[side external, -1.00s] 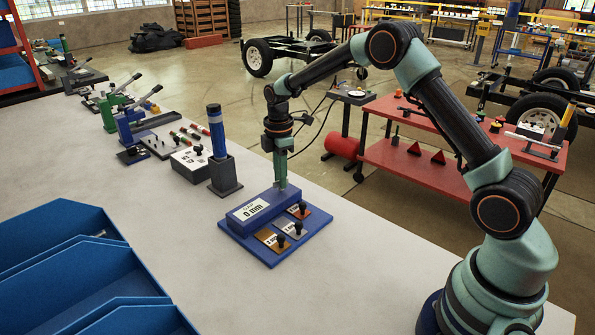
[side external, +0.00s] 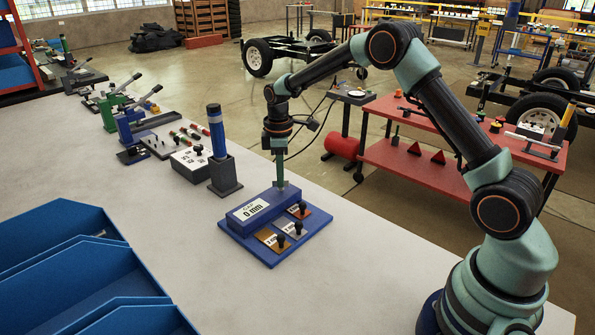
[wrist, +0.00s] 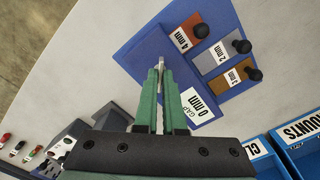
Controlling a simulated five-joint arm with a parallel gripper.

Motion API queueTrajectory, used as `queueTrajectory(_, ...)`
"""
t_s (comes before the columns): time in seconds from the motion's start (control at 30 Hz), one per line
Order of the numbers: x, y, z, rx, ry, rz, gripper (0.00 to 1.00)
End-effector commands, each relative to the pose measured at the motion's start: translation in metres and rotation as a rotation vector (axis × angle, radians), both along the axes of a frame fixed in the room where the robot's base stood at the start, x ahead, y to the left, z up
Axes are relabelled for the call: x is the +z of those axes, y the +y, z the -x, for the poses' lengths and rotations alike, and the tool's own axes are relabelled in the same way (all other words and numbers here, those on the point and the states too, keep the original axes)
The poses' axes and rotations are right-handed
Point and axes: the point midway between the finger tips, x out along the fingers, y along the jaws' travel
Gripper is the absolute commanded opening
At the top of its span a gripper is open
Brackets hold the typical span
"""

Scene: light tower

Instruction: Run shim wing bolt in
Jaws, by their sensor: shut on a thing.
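A blue shim fixture (side external: 268,252) lies on the bench, with a raised block (side external: 238,222) labelled "GAP 0 mm". My gripper (side external: 280,183) points down at the block's far right end. In the wrist view my gripper (wrist: 161,72) is shut on a small silver piece, which looks like the wing bolt (wrist: 162,61). The fingers hide much of it, and I cannot tell how deep it sits.
Large blue bins (side external: 75,265) fill the near left. The bench (side external: 340,285) is clear around the fixture's near and right sides. A red table (side external: 420,170) stands beyond.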

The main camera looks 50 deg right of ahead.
Motion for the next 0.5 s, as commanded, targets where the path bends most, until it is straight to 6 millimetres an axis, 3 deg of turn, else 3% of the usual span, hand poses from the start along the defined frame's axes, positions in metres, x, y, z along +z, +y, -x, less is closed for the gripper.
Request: queueTrajectory(0.5,0.0028,0.0001,-0.0001,-0.490,0.000,0.000,0.00)
